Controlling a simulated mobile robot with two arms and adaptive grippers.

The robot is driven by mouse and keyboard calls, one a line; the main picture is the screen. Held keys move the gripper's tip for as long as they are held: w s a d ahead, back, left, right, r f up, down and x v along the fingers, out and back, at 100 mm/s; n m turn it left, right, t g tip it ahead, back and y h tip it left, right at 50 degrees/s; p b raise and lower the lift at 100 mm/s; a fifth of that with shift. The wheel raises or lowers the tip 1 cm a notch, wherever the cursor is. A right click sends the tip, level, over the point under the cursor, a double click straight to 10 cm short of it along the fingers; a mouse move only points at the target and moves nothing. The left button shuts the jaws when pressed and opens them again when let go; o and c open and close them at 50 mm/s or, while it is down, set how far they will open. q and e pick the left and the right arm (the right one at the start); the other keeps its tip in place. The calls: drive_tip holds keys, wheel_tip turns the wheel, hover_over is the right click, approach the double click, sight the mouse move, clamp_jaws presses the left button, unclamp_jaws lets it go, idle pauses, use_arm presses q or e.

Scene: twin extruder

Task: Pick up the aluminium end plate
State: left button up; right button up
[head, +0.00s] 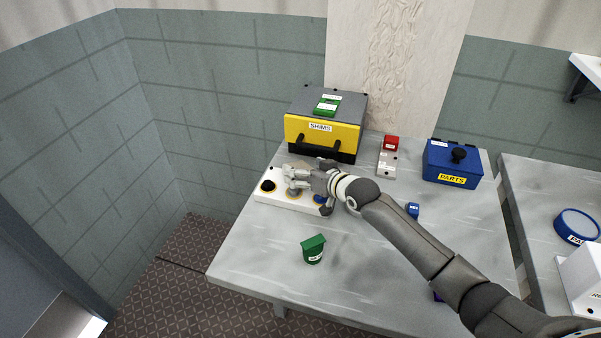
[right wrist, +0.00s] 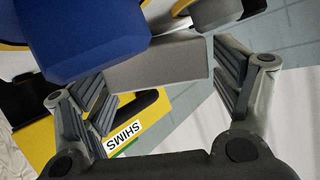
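My right gripper (head: 308,180) reaches in from the right, low over a white block (head: 275,198) at the table's left side. In the right wrist view its fingers (right wrist: 163,90) stand wide apart, and a plain grey flat-faced piece (right wrist: 155,68) lies between them. It may be the aluminium end plate; I see no clear grip on it. A blue cap (right wrist: 90,45) hides part of it, and a grey round part with a yellow edge (right wrist: 216,14) is beside it. The white block also bears a black knob (head: 268,186). My left gripper is not in view.
A yellow and grey SHIMS box (head: 320,132) stands just behind the gripper. A light plate with a red block (head: 390,143) and a blue PARTS box (head: 452,162) are to the right. A green container (head: 313,250) stands in front; the table (head: 255,265) around it is clear.

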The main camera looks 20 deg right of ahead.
drive_tip(key=c, duration=1.2)
drive_tip(key=shift+r, duration=0.1)
drive_tip(key=shift+c, duration=0.2)
drive_tip(key=shift+r, duration=0.1)
